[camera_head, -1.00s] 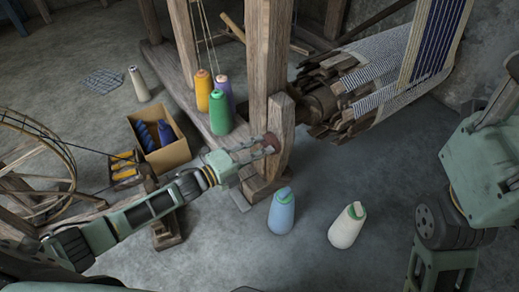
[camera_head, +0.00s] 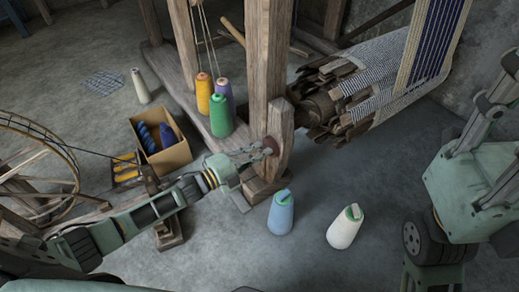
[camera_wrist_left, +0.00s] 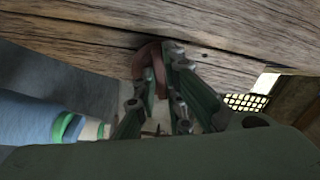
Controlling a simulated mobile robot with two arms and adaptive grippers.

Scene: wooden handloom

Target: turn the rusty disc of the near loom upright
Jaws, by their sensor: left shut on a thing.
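The rusty disc (camera_head: 270,144) sits on the side of the near loom's wooden upright (camera_head: 284,132). My left gripper (camera_head: 266,149) reaches it from the left and is shut on it. In the left wrist view the reddish-brown disc (camera_wrist_left: 150,68) shows between the fingers of my left gripper (camera_wrist_left: 163,75), against the wooden beam (camera_wrist_left: 100,35). The fingers hide part of the disc. My right arm stands at the right edge of the head view; its gripper fingers cannot be made out.
Green (camera_head: 220,116), yellow and purple cones stand on the loom's base beam. A cardboard box (camera_head: 168,155) and a spinning wheel (camera_head: 35,165) are at left.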

